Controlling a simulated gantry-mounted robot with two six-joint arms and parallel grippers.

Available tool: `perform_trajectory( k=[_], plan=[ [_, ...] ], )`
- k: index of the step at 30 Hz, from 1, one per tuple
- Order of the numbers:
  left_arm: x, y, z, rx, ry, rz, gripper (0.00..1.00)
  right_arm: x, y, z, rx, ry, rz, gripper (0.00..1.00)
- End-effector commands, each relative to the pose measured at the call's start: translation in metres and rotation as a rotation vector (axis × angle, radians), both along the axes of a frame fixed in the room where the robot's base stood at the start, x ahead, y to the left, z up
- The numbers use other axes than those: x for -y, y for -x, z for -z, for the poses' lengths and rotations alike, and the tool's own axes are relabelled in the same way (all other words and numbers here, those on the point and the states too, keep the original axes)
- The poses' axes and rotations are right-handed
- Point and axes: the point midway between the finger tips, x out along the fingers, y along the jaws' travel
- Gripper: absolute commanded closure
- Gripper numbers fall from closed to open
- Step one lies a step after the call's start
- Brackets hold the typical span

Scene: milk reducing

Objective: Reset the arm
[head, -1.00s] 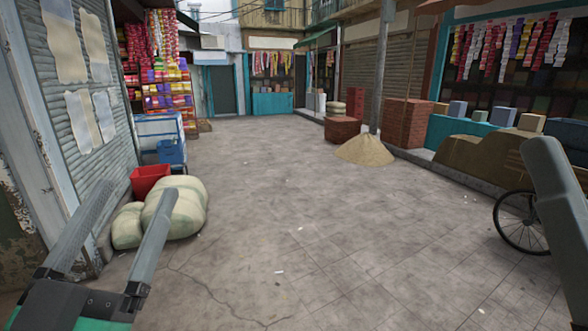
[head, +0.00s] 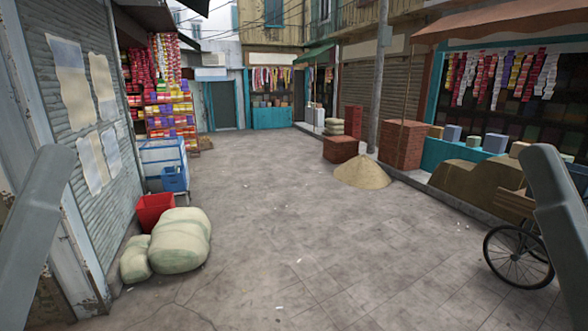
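One grey finger-like part of my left gripper (head: 38,225) shows at the left edge of the head view. The rest of that gripper is cut off by the frame. A matching grey part of my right gripper (head: 558,225) shows at the right edge, and the rest of it is out of frame. I see nothing held by either visible part. I cannot tell the opening of either gripper from this frame.
Pale sacks (head: 180,240) and a red bin (head: 154,211) stand by the left shutter wall. A cart wheel (head: 517,257) is at the right, near a sand pile (head: 362,173) and a brick stack (head: 404,145).

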Motion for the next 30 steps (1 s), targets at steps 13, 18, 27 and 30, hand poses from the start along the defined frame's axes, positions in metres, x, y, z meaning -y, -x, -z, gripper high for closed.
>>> perform_trajectory(
  k=[13, 18, 27, 30],
  plan=[
    [0.000, 0.000, -0.037, -0.001, 0.000, 0.000, 0.19, 0.000, 0.000, -0.037, -0.002, 0.000, 0.000, 0.32],
    [0.000, 0.000, -0.038, -0.001, 0.000, 0.000, 0.19, 0.000, 0.000, -0.037, -0.002, 0.000, 0.000, 0.19],
    [0.000, 0.000, -0.038, -0.001, 0.000, 0.000, 0.19, 0.000, 0.000, -0.038, -0.001, 0.005, 0.006, 0.00],
    [0.000, 0.000, -0.038, -0.001, 0.000, 0.000, 0.19, 0.000, -0.001, -0.037, -0.001, 0.037, 0.041, 0.00]
  ],
)
